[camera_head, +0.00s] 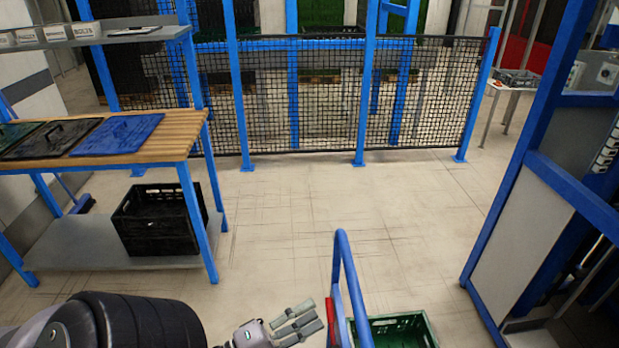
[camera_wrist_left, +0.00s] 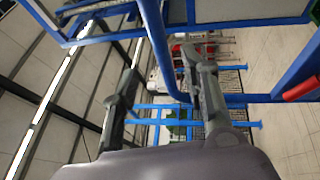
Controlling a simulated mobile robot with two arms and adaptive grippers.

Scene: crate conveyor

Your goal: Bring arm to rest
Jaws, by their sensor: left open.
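My left arm comes in from the lower left in the head view, with its left gripper (camera_head: 299,323) low at the bottom middle. The gripper is open and empty, just left of a blue tubular handle (camera_head: 342,275). In the left wrist view, the two fingers of the left gripper (camera_wrist_left: 165,95) stand apart with nothing between them. A blue bar passes near them in that view; I cannot tell how close it is. My right gripper does not show.
A green crate (camera_head: 395,331) sits right of the handle. A wooden-topped blue table (camera_head: 170,135) stands left, with a black crate (camera_head: 157,218) on its lower shelf. A black mesh fence (camera_head: 330,95) crosses the back. A blue-framed cabinet (camera_head: 530,225) stands right. The middle floor is clear.

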